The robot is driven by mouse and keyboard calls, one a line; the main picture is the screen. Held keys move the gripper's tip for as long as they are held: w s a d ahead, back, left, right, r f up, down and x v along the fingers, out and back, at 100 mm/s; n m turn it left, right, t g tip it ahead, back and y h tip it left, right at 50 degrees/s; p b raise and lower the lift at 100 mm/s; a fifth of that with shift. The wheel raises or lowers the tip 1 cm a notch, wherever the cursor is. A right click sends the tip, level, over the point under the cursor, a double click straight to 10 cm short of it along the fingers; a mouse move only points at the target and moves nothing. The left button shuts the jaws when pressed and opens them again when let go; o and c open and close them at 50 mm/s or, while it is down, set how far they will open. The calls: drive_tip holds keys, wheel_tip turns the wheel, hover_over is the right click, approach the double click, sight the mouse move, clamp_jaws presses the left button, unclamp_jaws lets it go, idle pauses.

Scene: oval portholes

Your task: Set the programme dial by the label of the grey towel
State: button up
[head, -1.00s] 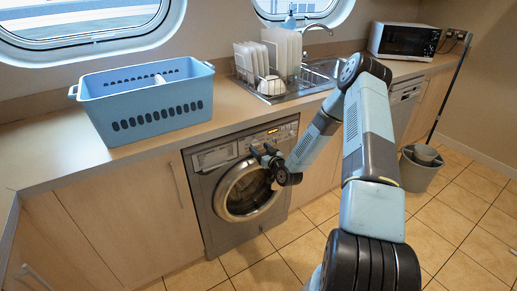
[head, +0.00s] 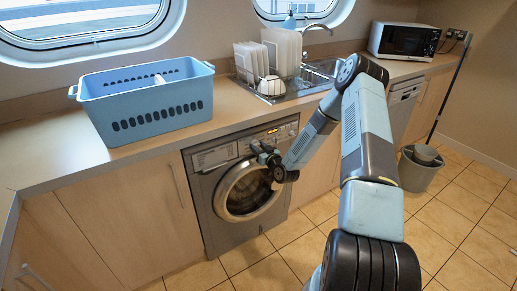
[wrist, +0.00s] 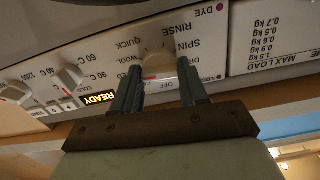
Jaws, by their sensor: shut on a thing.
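The programme dial (wrist: 158,62) is a pale round knob on the washing machine's panel, seen upside down in the wrist view. My gripper (wrist: 158,80) has one finger on each side of it and is shut on it. Words around the dial include WOOL, QUICK, RINSE, SPIN and OFF. A red mark shows on the dial's lower side, near OFF; its exact setting is hard to tell. In the head view my gripper (head: 264,155) is at the front of the grey washing machine (head: 208,205) and hides part of its panel. No grey towel or label is recognisable.
The panel has a lit READY display (wrist: 99,98), a temperature knob (wrist: 70,78), another knob (wrist: 15,92) and a MAX LOAD table (wrist: 278,45). A blue basket (head: 150,108) with something white inside stands on the worktop (head: 60,160). A dish rack (head: 270,87) stands by the sink.

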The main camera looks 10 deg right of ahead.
drive_tip(key=shift+c, duration=1.2)
drive_tip(key=shift+n, duration=1)
drive_tip(key=o, duration=1.1)
drive_tip(key=v, duration=1.3)
drive_tip(key=shift+s+d, duration=0.15)
drive_tip(key=shift+s, duration=0.2)
